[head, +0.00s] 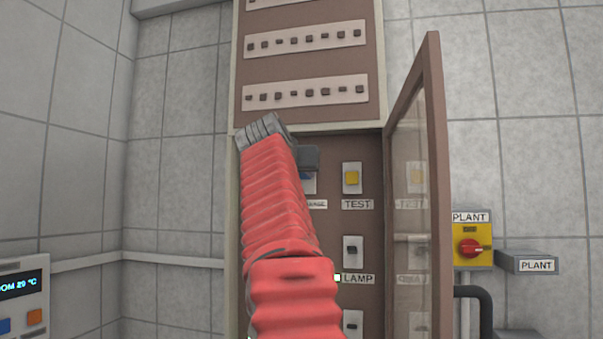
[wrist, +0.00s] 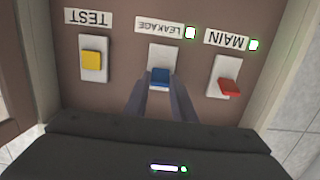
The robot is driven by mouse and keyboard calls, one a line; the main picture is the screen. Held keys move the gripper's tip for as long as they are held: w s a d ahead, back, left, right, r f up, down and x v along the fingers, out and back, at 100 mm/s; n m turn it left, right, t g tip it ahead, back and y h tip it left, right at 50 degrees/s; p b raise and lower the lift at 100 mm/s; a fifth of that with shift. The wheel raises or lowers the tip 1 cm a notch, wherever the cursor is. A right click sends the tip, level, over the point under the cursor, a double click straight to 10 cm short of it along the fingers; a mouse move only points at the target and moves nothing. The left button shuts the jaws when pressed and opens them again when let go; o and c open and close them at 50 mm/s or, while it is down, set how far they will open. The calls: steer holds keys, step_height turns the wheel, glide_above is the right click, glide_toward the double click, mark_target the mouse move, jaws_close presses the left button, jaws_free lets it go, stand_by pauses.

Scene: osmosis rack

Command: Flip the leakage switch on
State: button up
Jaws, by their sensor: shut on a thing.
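The leakage switch (wrist: 160,77) is a blue rocker on a white plate under the LEAKAGE label, seen upside down in the wrist view. A lit white-green lamp (wrist: 190,32) is beside the label. My gripper (wrist: 161,88) has its two dark fingers on either side of the blue rocker, shut on it. In the head view my red-sleeved arm and dark gripper (head: 308,158) cover most of the switch; only a bit of blue shows below the gripper.
A yellow TEST switch (wrist: 92,60) and a red MAIN switch (wrist: 229,88) flank it. The cabinet's glazed door (head: 432,180) stands open on the right. A LAMP switch (head: 352,250) is lower down. A yellow PLANT isolator (head: 471,246) is on the wall at right.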

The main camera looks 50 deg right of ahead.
steer(key=o, duration=1.1)
steer(key=shift+c, duration=0.2)
steer(key=v, duration=1.3)
steer(key=shift+s+a, duration=0.15)
steer(key=shift+a, duration=0.15)
